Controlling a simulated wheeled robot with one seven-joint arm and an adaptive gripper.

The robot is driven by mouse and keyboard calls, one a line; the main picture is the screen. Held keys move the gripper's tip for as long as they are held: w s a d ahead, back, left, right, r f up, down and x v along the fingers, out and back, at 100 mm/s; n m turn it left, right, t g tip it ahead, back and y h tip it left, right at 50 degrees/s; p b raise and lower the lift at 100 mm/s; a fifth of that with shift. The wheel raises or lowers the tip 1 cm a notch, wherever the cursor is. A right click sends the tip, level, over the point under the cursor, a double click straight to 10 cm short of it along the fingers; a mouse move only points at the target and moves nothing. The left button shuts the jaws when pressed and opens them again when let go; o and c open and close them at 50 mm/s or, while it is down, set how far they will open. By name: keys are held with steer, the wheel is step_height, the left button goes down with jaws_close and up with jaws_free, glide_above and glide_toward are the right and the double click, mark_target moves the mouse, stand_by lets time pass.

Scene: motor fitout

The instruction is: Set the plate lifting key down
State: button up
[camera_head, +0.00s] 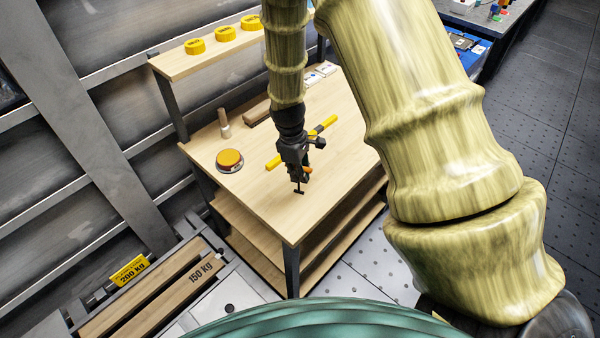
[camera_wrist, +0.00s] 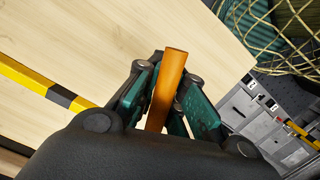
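The plate lifting key has an orange handle and a dark T-shaped foot (camera_head: 299,190). My gripper (camera_head: 298,168) is shut on it above the wooden bench (camera_head: 345,160), near the bench's front corner. In the wrist view the orange handle (camera_wrist: 168,85) stands between the two green-padded fingers of my gripper (camera_wrist: 165,98), and the lower part of the key is hidden. The foot shows close over the bench top; I cannot tell whether it touches.
A yellow bar with black bands (camera_head: 327,125) lies on the bench behind my gripper. A round orange-topped tin (camera_head: 229,159) and a small wooden-handled tool (camera_head: 224,122) stand at left. Yellow rolls (camera_head: 225,34) sit on the raised shelf. The bench front is clear.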

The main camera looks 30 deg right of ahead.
steer(key=o, duration=0.5)
steer(key=shift+w+a+r+b, duration=0.2)
steer(key=shift+r+b, duration=0.3)
steer(key=shift+r, duration=1.55)
steer(key=shift+w+a+r+b, duration=0.1)
steer(key=shift+w+r+b, duration=0.3)
steer(key=shift+r, duration=1.65)
steer(key=shift+w+a+r+b, duration=0.15)
steer(key=shift+r+b, duration=0.5)
steer(key=shift+r, duration=1.4)
